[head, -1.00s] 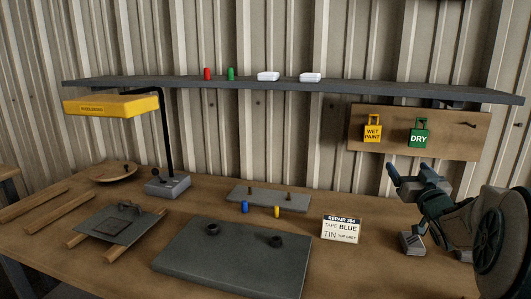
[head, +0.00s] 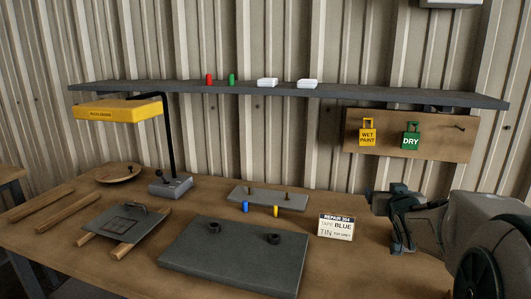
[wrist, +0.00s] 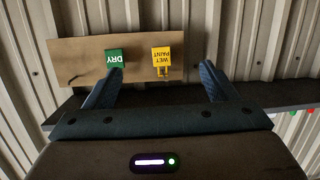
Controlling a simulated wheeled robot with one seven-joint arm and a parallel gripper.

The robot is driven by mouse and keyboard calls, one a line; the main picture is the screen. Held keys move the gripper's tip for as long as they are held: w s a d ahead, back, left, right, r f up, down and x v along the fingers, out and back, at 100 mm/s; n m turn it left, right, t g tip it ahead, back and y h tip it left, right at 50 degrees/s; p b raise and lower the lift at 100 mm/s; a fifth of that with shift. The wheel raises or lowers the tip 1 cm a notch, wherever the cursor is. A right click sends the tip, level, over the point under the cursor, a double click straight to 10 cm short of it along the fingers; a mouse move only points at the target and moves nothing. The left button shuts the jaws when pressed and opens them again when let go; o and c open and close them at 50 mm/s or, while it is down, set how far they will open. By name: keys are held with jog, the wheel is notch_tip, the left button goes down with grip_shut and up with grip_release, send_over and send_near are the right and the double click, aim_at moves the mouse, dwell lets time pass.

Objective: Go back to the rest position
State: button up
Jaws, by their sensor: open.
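My gripper (head: 385,218) is at the right of the head view, above the right part of the workbench and in front of the wall. It is empty. In the wrist view my gripper (wrist: 162,70) shows two dark blue fingers spread wide, with nothing between them. Beyond the fingers, upside down, are the green DRY tag (wrist: 115,57) and the yellow WET PAINT tag (wrist: 161,57) on the wooden board (wrist: 75,52). In the head view the WET PAINT tag (head: 367,136) and the DRY tag (head: 411,138) hang side by side.
A grey shelf (head: 370,92) above the bench holds small red and green items and two white ones. The bench holds a yellow lamp (head: 115,108), a grey slab (head: 235,258), a small peg plate (head: 268,199) and a REPAIR 304 card (head: 337,227). A bare peg (head: 459,127) is on the board.

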jog(key=s+a+f+g+y+p, duration=0.1)
jog(key=s+a+g, duration=0.3)
jog(key=s, duration=0.5)
jog(key=s+a+f+n+g+y+p, duration=0.1)
jog(key=s+a+f+g+p, duration=0.1)
jog(key=s+a+f+g, duration=0.2)
jog(key=s+a+f+g+y+p, duration=0.1)
jog(key=s+a, duration=0.7)
jog(key=s, duration=0.8)
jog(key=f+g+p, duration=0.1)
jog(key=f+g, duration=0.1)
jog(key=g, duration=0.1)
jog(key=shift+a, duration=0.15)
